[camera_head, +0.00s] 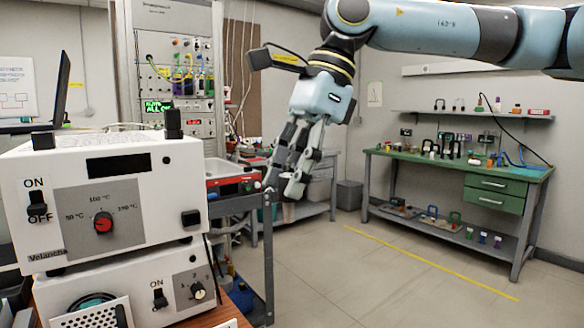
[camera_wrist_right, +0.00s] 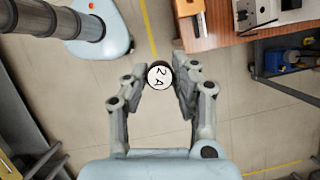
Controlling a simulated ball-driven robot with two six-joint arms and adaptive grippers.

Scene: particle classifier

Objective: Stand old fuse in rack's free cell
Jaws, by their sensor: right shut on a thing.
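My right gripper (camera_head: 284,188) hangs in mid-air near the middle of the head view, pointing down. In the right wrist view its fingers (camera_wrist_right: 159,82) are closed around a small round thing with a white end marked "2 A", which I take to be the fuse (camera_wrist_right: 160,74). I see it end-on there; in the head view the fingers mostly hide it. I cannot make out the rack or its free cell for certain in either view. My left gripper is not in view.
White instruments (camera_head: 110,190) stand stacked close at the left. A dark cart (camera_head: 262,250) with a red-edged tray (camera_head: 236,187) stands behind the gripper. A green bench (camera_head: 440,168) with small items is at the right. Open floor (camera_head: 350,270) lies between.

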